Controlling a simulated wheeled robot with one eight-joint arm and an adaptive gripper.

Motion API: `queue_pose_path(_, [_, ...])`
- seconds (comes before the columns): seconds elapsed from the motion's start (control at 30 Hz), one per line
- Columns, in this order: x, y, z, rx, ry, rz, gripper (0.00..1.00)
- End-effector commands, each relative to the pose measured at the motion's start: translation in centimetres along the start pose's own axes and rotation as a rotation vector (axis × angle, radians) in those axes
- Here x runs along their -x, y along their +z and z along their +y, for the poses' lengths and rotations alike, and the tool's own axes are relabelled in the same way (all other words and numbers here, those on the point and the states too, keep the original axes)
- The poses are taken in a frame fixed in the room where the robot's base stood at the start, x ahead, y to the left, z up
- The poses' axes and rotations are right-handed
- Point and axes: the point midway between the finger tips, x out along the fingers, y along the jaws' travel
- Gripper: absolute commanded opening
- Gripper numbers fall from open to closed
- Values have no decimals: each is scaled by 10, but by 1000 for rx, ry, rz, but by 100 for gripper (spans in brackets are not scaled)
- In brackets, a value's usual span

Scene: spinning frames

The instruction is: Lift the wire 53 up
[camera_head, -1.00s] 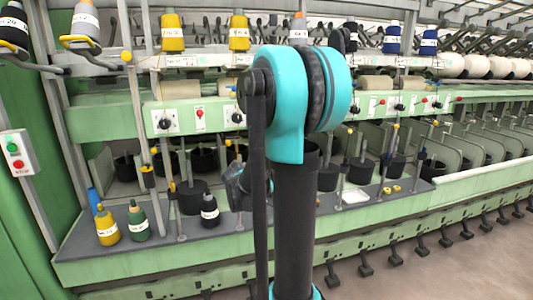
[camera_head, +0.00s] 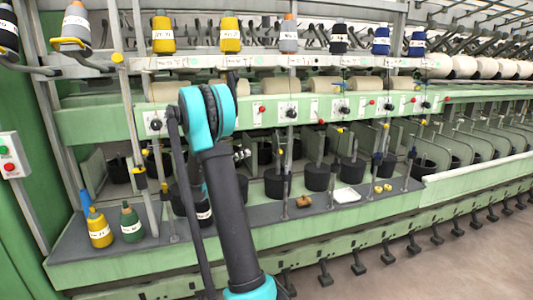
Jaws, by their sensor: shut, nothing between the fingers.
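I cannot pick out wire 53; the labels on the spools are too small to read surely. Labelled spools stand on the upper rail: two yellow ones (camera_head: 162,34), (camera_head: 230,37), a grey one (camera_head: 289,36), a black one (camera_head: 338,38) and two blue ones (camera_head: 381,42), (camera_head: 417,44). Thin vertical lines or rods run below some of them. My teal and black arm stands in front of the machine, its elbow before the control panel. My gripper cannot be made out; the far end of my arm is hidden behind the elbow and upper link.
The green spinning frame (camera_head: 100,265) fills the view. A yellow cone (camera_head: 98,231) and a green cone (camera_head: 131,225) stand on its lower shelf at the left. A brown block (camera_head: 303,202) and a white piece (camera_head: 346,195) lie farther right. Floor is free at the lower right.

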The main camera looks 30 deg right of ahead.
Motion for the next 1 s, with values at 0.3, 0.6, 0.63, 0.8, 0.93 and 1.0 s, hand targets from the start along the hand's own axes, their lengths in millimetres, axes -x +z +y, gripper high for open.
queue_pose_path(0.3, [-2, 0, 0, 0, -1, -1, 0])
queue_pose_path(0.6, [-41, 1, 0, 0, -1, -4, 0])
queue_pose_path(0.63, [-47, 2, 0, 0, 0, -4, 0])
queue_pose_path(0.8, [-81, 1, 0, 0, -1, -4, 0])
queue_pose_path(0.93, [-105, 2, 0, 0, -1, -4, 0])
queue_pose_path(1.0, [-105, 15, 0, 0, -2, -1, 0])
